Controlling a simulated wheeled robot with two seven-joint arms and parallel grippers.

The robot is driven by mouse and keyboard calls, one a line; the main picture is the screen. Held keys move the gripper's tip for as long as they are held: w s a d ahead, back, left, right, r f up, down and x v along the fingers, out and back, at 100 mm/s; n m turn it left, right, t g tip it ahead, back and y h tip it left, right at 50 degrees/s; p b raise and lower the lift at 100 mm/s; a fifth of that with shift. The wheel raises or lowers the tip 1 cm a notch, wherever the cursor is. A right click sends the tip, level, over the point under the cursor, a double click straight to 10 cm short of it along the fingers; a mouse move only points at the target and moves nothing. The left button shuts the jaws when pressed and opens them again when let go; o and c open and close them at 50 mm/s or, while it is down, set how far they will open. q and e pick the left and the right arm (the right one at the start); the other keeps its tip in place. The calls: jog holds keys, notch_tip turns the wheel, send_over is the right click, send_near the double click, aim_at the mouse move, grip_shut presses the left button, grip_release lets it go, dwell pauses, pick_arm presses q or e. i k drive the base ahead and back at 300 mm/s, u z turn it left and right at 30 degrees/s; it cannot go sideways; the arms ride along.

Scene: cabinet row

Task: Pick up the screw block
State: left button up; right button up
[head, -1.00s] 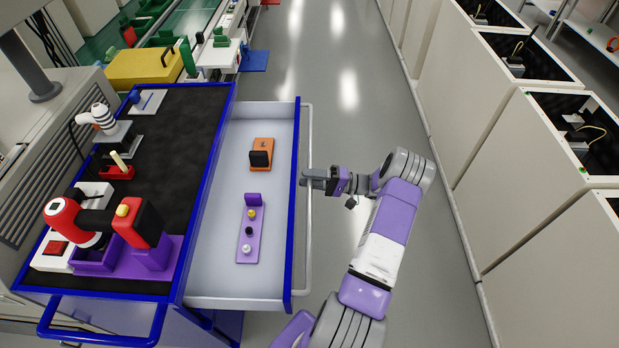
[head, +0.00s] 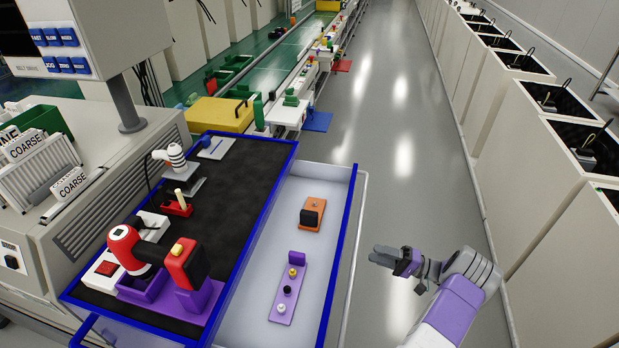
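Two blocks lie apart in the open drawer (head: 260,315). One is an orange block (head: 308,225) with a black upright piece and a small grey knob. I cannot tell for sure which is the screw block. My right gripper (head: 375,254) is outside the drawer, to the right of its rim and handle rail, touching neither block. Its two fingers lie close together, with nothing seen between them; the opening is unclear. My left gripper is out of view.
The cart's black top (head: 240,185) holds a red and black tool (head: 160,255) in a purple stand, a white striped device (head: 176,155) and a small red holder (head: 178,205). The drawer's blue rim (head: 341,245) stands between gripper and blocks. Clear floor lies to the right.

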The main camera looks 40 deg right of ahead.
aim_at(297, 260)
jog(key=k, duration=1)
